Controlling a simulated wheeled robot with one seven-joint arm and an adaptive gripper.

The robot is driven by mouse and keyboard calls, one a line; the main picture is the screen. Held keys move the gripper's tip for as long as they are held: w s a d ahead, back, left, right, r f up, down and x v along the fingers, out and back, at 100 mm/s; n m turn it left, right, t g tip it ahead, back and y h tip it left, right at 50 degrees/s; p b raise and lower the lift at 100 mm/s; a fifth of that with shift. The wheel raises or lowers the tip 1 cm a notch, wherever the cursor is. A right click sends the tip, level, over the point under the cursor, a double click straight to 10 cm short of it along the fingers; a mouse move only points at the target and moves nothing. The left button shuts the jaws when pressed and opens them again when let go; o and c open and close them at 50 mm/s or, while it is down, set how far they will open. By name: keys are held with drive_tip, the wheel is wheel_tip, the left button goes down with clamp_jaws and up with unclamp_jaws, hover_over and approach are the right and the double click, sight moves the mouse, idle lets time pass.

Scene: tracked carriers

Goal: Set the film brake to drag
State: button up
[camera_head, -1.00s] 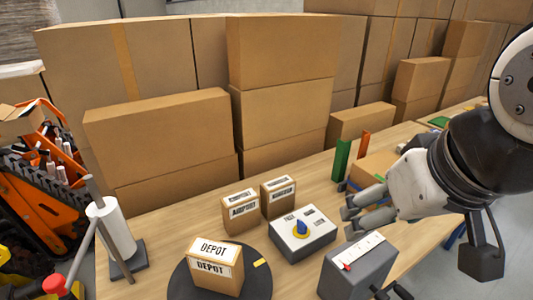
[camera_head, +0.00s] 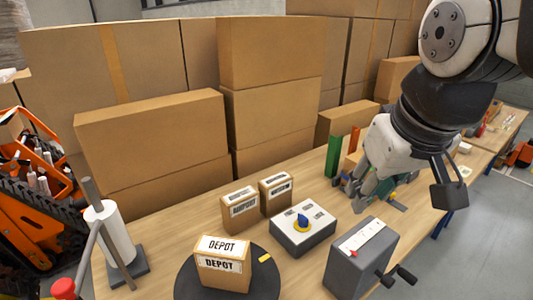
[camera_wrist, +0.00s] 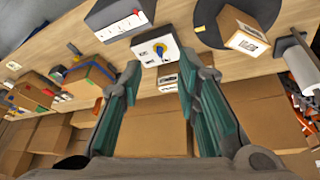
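A grey box with a white top (camera_head: 318,222) stands on the table and carries a blue knob (camera_head: 302,220) on a yellow disc; its small labels are too blurred to read. To its right, a grey box with a crank (camera_head: 345,272) has a white scale strip and a red pointer. I cannot tell from labels which is the film brake. My gripper (camera_head: 362,192) is right of and behind the knob box, apart from it. In the wrist view, my gripper (camera_wrist: 158,78) is open and empty, and the knob (camera_wrist: 160,48) shows beyond the fingertips.
A DEPOT carton (camera_head: 222,265) stands on a dark round turntable (camera_head: 262,284). Two small labelled cartons (camera_head: 240,209) stand behind the knob box. A white roll (camera_head: 117,238) is at the left. Large cartons (camera_head: 150,135) line the back. A green block (camera_head: 334,156) stands near my gripper.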

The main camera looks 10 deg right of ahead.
drive_tip(key=w+f+n+g+b, duration=0.15)
drive_tip(key=w+f, duration=0.25)
drive_tip(key=w, duration=0.5)
drive_tip(key=w+f+n+g+b, duration=0.1)
drive_tip(key=w+f+b, duration=0.3)
drive_tip(key=w, duration=0.5)
drive_tip(key=n+g+b, duration=0.2)
drive_tip(key=b, duration=0.1)
hover_over(303, 216)
wheel_tip(303, 216, down, 16)
wheel_tip(303, 216, down, 14)
drive_tip(key=shift+d+r+p, duration=0.1)
drive_tip(key=shift+p, duration=0.45)
drive_tip(key=shift+c, duration=0.6)
clamp_jaws()
